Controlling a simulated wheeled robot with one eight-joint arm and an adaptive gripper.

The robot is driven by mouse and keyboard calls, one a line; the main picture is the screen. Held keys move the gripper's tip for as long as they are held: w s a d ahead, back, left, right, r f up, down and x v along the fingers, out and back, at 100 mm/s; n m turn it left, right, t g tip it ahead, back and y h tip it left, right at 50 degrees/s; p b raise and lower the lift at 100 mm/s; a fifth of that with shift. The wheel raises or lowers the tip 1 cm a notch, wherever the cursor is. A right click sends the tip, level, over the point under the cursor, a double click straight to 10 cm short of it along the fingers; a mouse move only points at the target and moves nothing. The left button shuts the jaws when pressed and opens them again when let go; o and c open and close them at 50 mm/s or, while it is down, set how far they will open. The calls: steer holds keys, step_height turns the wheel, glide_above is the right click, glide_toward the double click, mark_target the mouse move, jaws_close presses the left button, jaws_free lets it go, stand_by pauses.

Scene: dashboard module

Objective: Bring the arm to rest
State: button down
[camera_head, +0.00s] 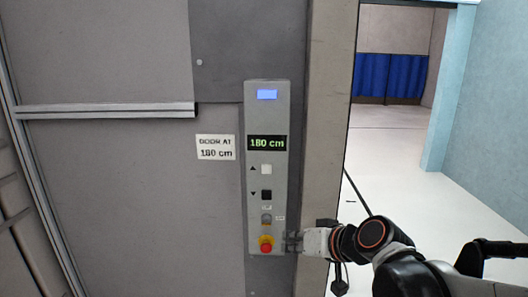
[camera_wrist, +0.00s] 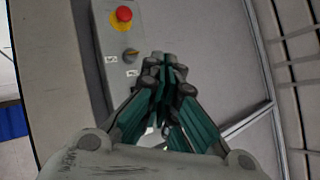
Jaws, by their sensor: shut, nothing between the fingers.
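My gripper (camera_head: 292,242) is in front of the lower right edge of a grey control panel (camera_head: 283,170) in the head view, close to a red emergency button (camera_head: 266,244). In the wrist view the gripper (camera_wrist: 166,62) has its fingers together and empty. The panel (camera_wrist: 110,60) lies just beyond and left of the fingertips there, with the red button (camera_wrist: 124,14) and a rotary switch (camera_wrist: 130,54). I cannot tell whether the fingers touch the panel. My arm reaches in from the lower right of the head view.
The panel's display (camera_head: 267,143) reads 180 cm, and a sign (camera_head: 216,147) on the grey wall reads DOOR AT 180 cm. A beige post (camera_head: 325,120) stands right of the panel. Beyond it is open white floor (camera_head: 400,160) and a blue curtain (camera_head: 390,76).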

steer(key=s+d+f+m+g+h, duration=0.1)
steer(key=s+d+h, duration=0.5)
steer(key=s+d, duration=0.7)
steer(key=s+f+g, duration=0.1)
steer(key=s+f, duration=0.1)
steer(key=s, duration=0.2)
steer(key=shift+d+m+h, duration=0.3)
steer(key=shift+h, duration=0.1)
stand_by(1.4)
